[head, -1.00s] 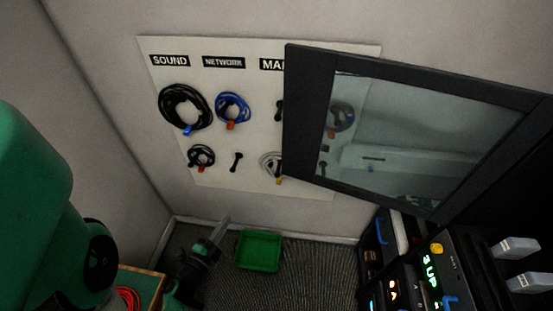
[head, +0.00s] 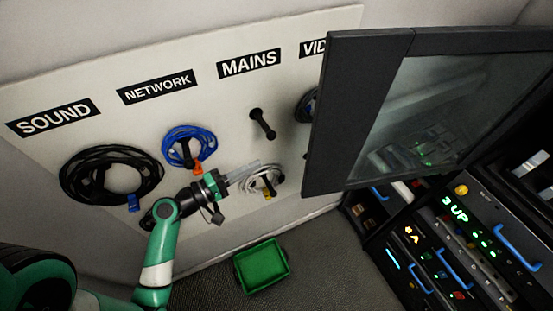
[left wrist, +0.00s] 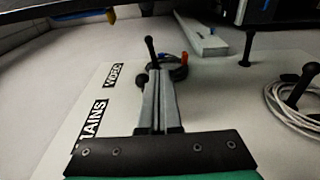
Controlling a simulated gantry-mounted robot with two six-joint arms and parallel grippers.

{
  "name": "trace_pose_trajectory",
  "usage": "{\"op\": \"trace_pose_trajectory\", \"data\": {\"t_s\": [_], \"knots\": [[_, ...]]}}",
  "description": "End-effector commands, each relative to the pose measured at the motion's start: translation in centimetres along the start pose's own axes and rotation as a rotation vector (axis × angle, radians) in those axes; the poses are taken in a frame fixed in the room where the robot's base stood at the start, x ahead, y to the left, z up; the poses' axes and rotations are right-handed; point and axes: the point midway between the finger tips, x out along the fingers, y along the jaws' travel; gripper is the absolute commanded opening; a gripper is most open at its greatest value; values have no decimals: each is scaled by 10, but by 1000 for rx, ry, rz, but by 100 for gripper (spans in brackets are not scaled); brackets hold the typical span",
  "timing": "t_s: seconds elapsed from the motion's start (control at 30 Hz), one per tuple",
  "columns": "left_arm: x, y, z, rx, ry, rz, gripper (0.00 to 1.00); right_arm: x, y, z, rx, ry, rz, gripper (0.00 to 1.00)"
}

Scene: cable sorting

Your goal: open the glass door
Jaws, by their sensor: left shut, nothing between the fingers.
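The glass door (head: 318,140) is a dark-framed panel with a large pane (head: 440,110). It stands swung out from the equipment rack at the right of the head view, and the rack's front is uncovered below it. My left gripper (head: 257,166) is shut and empty, in front of the board near the coiled white cable, left of the door and apart from it. In the left wrist view its two fingers (left wrist: 158,95) lie together, pointing toward the board's VIDEO side. My right gripper is not in view.
The white board (head: 215,100) carries pegs with a black coil (head: 75,172), a blue coil (head: 172,138) and a white coil (head: 255,184). A green tray (head: 240,272) sits on the carpet below. The rack (head: 450,240) has protruding blue handles.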

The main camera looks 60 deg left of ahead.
Motion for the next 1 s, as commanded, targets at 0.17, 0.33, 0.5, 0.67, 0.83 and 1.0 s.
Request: {"op": "trace_pose_trajectory", "data": {"t_s": [0.17, 0.33, 0.5, 0.67, 0.83, 1.0], "knots": [[14, 0, 21, 18, -69, 10, 0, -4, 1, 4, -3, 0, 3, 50], [16, -2, 22, 18, -72, 7, 0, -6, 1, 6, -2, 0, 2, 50], [35, -7, 24, 23, -75, 9, 0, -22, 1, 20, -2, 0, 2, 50], [68, 3, 27, 18, -75, 7, 0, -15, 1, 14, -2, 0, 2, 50], [105, 3, 28, 17, -73, 7, 0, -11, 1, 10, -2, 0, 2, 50], [106, 2, 49, 15, -72, 3, 0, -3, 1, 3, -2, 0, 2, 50]]}}
